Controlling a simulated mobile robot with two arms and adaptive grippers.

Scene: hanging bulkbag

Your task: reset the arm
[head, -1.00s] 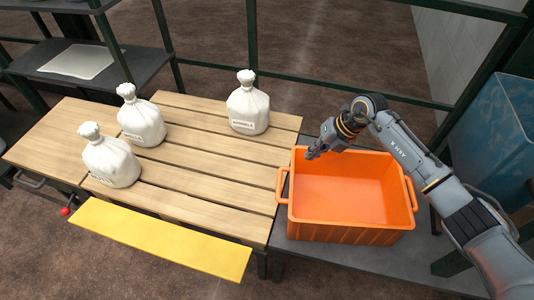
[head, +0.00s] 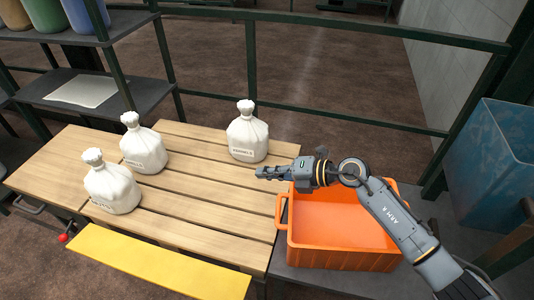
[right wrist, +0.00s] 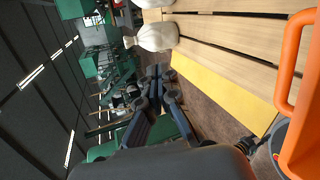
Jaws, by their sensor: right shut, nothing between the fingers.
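My right gripper (head: 270,173) is shut and empty. In the head view it points left, above the right edge of the slatted wooden table and the left rim of the orange crate. It also shows in the right wrist view (right wrist: 158,75), with its fingers together. My left gripper is not in view.
Three tied white bags stand upright on the table (head: 200,202): one at the back (head: 247,138), two at the left (head: 143,152) (head: 111,188). The orange crate (head: 340,258) looks empty. A yellow board (head: 150,262) lines the front. A blue bin (head: 490,165) stands right.

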